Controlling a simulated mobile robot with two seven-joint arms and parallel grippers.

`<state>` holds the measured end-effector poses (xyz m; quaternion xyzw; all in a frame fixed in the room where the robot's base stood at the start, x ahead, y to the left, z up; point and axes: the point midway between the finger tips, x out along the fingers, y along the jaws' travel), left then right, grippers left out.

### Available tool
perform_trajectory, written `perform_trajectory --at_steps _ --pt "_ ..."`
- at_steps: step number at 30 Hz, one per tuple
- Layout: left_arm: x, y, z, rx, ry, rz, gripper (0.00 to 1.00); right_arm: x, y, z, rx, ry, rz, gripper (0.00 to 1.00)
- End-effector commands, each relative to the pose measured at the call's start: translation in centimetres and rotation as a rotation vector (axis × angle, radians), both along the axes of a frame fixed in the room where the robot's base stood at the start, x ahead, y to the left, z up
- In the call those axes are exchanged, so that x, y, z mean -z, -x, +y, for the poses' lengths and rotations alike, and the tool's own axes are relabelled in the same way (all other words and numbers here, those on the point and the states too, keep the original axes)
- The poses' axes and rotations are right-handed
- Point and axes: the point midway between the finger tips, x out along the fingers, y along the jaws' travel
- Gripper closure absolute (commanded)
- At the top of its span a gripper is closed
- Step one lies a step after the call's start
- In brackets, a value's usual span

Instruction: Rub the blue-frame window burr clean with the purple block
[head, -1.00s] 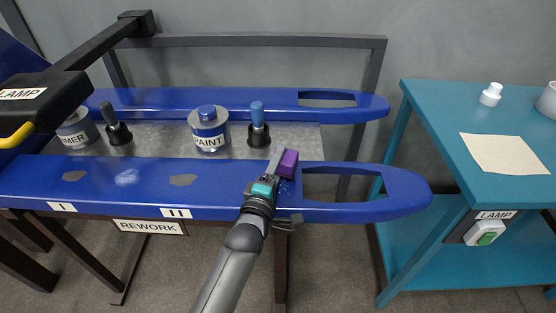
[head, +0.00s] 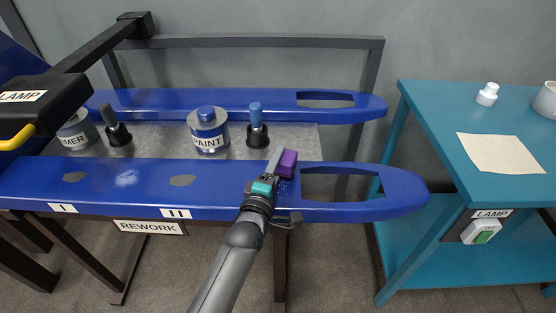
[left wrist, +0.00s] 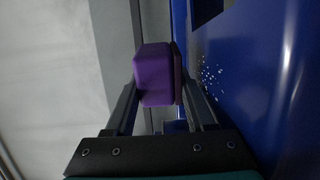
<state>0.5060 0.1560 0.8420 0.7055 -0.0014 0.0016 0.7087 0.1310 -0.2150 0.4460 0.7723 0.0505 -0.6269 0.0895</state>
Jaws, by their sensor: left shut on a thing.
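The purple block (head: 287,162) is held in my left gripper (head: 277,170), just left of the window opening in the near blue frame (head: 225,200). In the left wrist view the purple block (left wrist: 154,75) sits between the two fingers, beside the blue frame surface (left wrist: 255,110). I cannot tell whether the block touches the frame. Small whitish specks, the burr (left wrist: 210,76), show on the blue surface by the window's edge, to the right of the block. In the head view these specks (head: 284,187) are just below the block. My right gripper is out of view.
A paint can (head: 208,138), a blue-handled brush in a dark holder (head: 257,130) and a second can (head: 76,138) stand behind the near frame. A lamp (head: 40,100) is at left. A teal table (head: 440,115) stands right, with a gap between.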

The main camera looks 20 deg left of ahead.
Motion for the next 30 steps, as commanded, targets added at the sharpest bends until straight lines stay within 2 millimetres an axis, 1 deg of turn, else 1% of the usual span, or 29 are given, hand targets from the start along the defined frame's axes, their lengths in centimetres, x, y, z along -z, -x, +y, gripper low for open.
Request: perform_trajectory --at_steps 1,4,15,30 --pt "0.3 0.1 0.0 0.001 0.001 0.017 1.00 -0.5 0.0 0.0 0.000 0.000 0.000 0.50" --pt "-0.1 0.1 0.1 0.000 -0.001 0.015 1.00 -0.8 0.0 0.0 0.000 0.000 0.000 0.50" --pt "-0.5 0.1 0.1 -0.001 -0.004 0.004 1.00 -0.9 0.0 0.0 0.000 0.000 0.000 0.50" --pt "-0.2 2.9 -0.6 -0.001 -0.006 0.002 1.00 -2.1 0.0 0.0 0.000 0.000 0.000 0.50"
